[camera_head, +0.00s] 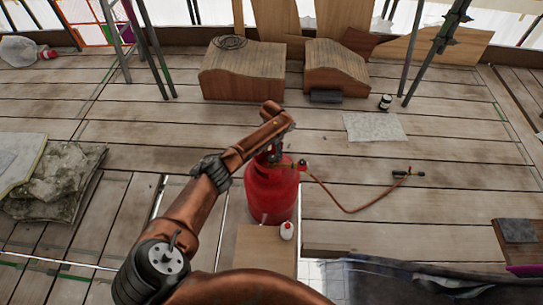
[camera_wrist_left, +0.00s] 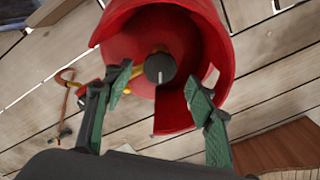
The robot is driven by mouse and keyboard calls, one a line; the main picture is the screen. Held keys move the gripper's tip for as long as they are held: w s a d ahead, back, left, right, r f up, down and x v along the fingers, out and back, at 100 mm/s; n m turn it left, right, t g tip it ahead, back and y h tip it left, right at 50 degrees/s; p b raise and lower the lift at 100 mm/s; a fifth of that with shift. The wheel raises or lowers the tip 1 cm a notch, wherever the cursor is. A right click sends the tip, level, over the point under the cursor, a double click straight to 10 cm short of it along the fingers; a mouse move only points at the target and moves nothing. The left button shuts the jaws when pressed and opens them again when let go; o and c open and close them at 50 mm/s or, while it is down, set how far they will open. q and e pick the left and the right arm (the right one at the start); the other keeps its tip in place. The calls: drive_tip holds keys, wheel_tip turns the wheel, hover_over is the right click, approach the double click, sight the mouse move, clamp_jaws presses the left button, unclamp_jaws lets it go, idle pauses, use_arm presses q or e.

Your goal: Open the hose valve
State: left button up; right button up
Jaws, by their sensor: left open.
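A red gas cylinder (camera_head: 271,195) stands upright on the plank deck, under my left arm. The left wrist view looks down on its red collar (camera_wrist_left: 215,45), which has a gap facing the gripper. Inside it is a dark round valve knob (camera_wrist_left: 158,68) with a pale line across it and brass fittings around it. My left gripper (camera_wrist_left: 159,78) is open, its green-padded fingers on either side of the knob and apart from it. In the head view the gripper (camera_head: 275,153) is over the cylinder's top, and my wrist hides the knob. My right gripper is out of view.
An orange hose (camera_head: 335,198) runs from the cylinder to a torch (camera_head: 405,174) on the deck. A small white bottle (camera_head: 287,230) stands before the cylinder. Wooden blocks (camera_head: 240,80) lie behind, and a stone piece (camera_head: 60,180) at left. Deck right of the cylinder is mostly clear.

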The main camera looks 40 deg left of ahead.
sight(271, 158)
use_arm(q)
wheel_tip(271, 158, up, 9)
idle(0.3)
drive_tip(key=shift+a, duration=0.1)
idle(0.4)
